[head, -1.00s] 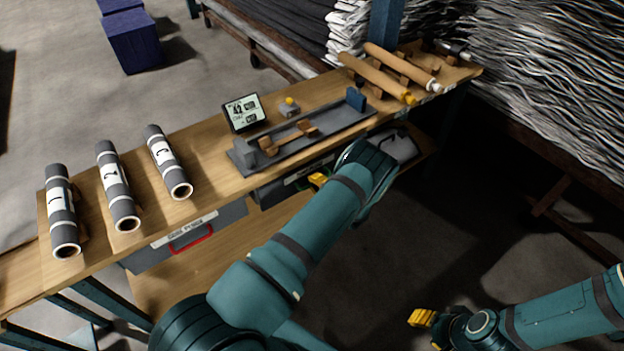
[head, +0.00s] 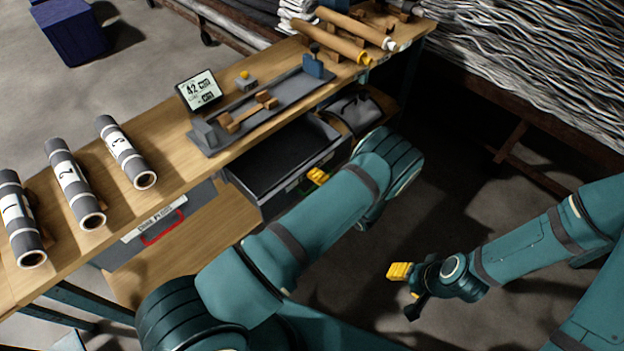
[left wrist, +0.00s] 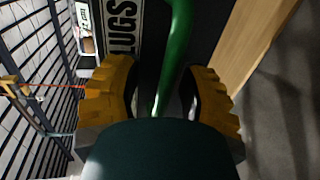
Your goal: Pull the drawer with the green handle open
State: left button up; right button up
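The drawer (head: 270,168) with the green handle stands pulled out under the workbench, its dark inside showing. Its green handle (left wrist: 178,50) runs between the two yellow fingers of my left gripper (left wrist: 160,85) in the left wrist view. The fingers stand apart, one on each side of the handle, with gaps showing. In the head view my left arm hides most of the handle, and one yellow finger of the left gripper (head: 318,177) shows at the drawer front. My right gripper (head: 403,289) is empty over the floor, its fingers apart.
A drawer with a red handle (head: 164,229) is shut at the left. The workbench (head: 175,160) carries numbered grey rolls (head: 75,185), a display (head: 198,91), a grey tray fixture (head: 285,108) and tan rolls (head: 345,45). The floor (head: 450,215) right of the drawer is clear.

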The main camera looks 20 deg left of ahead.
pick_arm(q)
jog(key=v, duration=1.2)
jog(key=shift+f, duration=0.1)
dwell(0.4)
